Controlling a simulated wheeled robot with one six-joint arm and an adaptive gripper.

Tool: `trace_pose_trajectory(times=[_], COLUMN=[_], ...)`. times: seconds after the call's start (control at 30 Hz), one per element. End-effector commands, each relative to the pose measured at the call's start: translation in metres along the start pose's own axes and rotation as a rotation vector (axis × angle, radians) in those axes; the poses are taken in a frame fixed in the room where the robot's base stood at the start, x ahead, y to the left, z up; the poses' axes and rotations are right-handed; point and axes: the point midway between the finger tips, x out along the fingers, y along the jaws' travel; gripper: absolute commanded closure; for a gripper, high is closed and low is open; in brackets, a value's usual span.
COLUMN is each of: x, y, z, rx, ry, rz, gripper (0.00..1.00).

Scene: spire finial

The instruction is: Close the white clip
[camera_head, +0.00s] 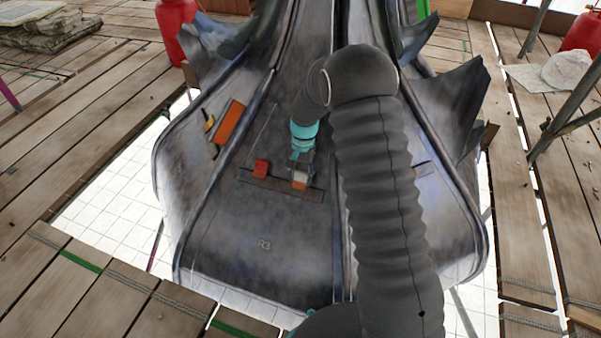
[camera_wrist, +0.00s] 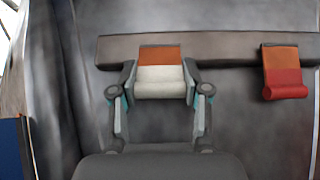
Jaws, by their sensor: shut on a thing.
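The white clip (camera_wrist: 160,88) has an orange upper part and a white rounded lower end. It sits on a dark bar (camera_wrist: 221,46) on the grey metal panel. In the wrist view my gripper (camera_wrist: 160,98) has one finger on each side of the clip and is shut on it. In the head view my gripper (camera_head: 300,168) reaches down to the same clip (camera_head: 300,181), which is partly hidden by the fingers. I cannot tell from these views whether the clip is fully closed.
A red clip with an orange top (camera_wrist: 283,76) sits on the same bar, also seen in the head view (camera_head: 261,168). An orange block (camera_head: 228,122) is on the panel at the upper left. Wooden decking (camera_head: 110,290) surrounds the spire, with gaps.

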Motion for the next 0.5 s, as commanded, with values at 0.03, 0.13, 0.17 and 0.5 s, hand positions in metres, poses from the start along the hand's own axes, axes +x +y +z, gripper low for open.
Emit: trace_pose_trajectory(times=[0.03,0.13,0.17,0.5], x=[-0.0021,-0.0002,0.0005,0.0038], y=[0.0007,0.0006,0.0006,0.0001], z=[-0.0029,-0.0055,-0.0064,-0.0089], rx=[0.002,0.001,0.002,-0.001], ry=[-0.031,-0.095,-0.112,-0.195], rz=[0.0,0.0,0.0,-0.002], gripper=[0.88,0.88,0.88,0.88])
